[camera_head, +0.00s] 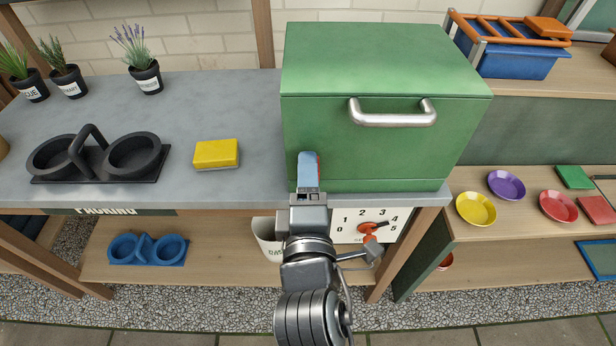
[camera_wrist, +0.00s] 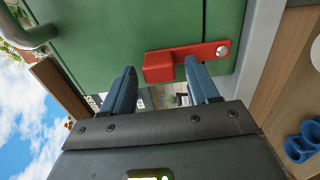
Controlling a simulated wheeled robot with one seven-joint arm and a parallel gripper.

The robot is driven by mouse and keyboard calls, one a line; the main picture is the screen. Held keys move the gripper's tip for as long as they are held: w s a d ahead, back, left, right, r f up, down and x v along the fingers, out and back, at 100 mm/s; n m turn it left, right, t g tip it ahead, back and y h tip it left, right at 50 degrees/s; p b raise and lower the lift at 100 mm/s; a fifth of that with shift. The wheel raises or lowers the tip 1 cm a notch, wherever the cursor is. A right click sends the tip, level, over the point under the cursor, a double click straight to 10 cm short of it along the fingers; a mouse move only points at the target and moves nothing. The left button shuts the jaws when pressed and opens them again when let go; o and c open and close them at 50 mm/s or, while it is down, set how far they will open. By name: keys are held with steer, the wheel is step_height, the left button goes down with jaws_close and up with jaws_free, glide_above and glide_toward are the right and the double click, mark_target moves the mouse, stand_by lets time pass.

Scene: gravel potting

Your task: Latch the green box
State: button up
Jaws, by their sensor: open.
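The green box (camera_head: 400,140) stands on the grey worktop, with a metal bar handle (camera_head: 392,113) high on its front. The box front also fills the top of the wrist view (camera_wrist: 110,35). A red latch (camera_wrist: 195,54) lies on it there: a flat bar with a round metal pivot at one end and a thick block at the other. My gripper (camera_head: 308,160) is at the lower left of the box front, hiding most of the latch in the head view. In the wrist view its blue fingers (camera_wrist: 160,76) are apart, on either side of the latch block. I cannot tell whether they touch it.
On the worktop left of the box are a yellow sponge (camera_head: 216,154), a black double-ring holder (camera_head: 98,158) and potted plants (camera_head: 144,75). A dial panel (camera_head: 365,226) is below the box. Coloured dishes (camera_head: 476,208) stand on the right shelf.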

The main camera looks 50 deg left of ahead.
steer(key=v, duration=0.7)
steer(key=shift+s+d+p, duration=0.25)
steer(key=shift+s+p, duration=0.05)
steer(key=shift+d, duration=0.1)
